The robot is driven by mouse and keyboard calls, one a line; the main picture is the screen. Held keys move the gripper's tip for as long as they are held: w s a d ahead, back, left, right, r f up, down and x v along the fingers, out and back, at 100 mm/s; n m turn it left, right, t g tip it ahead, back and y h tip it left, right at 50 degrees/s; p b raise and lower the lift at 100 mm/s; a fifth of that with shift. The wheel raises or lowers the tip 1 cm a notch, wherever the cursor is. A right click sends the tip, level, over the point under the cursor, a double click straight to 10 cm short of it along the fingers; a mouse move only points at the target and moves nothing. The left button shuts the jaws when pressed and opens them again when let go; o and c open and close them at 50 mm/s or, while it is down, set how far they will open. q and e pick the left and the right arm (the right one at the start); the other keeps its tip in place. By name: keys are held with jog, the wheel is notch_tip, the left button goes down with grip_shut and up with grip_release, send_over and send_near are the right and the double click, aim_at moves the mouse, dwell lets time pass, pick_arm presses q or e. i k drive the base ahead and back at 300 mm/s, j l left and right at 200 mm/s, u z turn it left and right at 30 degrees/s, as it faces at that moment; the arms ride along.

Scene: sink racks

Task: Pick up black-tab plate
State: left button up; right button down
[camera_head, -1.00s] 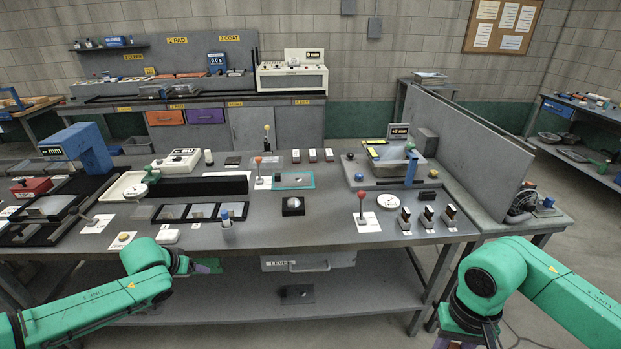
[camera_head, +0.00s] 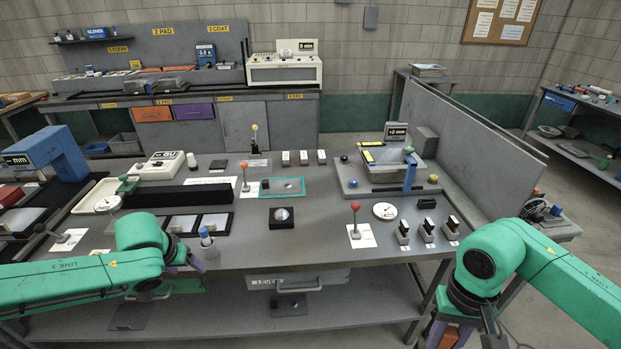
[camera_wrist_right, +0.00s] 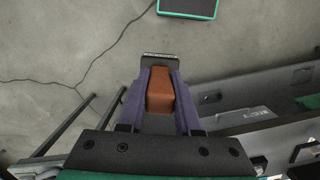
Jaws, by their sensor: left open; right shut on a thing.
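I cannot tell which piece is the black-tab plate; no tab shows clearly. Flat grey plates lie in dark frames at the left of the bench, one grey plate (camera_head: 214,222) near my left arm. My left gripper (camera_head: 188,262) has purple fingers and is at the bench's front edge, beside a blue-capped bottle (camera_head: 206,240); the arm partly hides it. Its jaws are open. My right gripper (camera_wrist_right: 160,92) is shut on a brown-orange block (camera_wrist_right: 160,95) with a dark flat piece (camera_wrist_right: 158,57) at its far end. It is low, off the bench's front right.
Upright black-topped pieces (camera_head: 427,230) stand at the front right of the bench (camera_head: 330,240). A red-knobbed lever (camera_head: 355,218) and a white dial (camera_head: 385,211) are left of them. A sink basin (camera_head: 395,171) is behind. A grey partition (camera_head: 460,145) borders the right.

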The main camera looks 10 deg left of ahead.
aim_at(289, 185)
jog(key=i, duration=1.65)
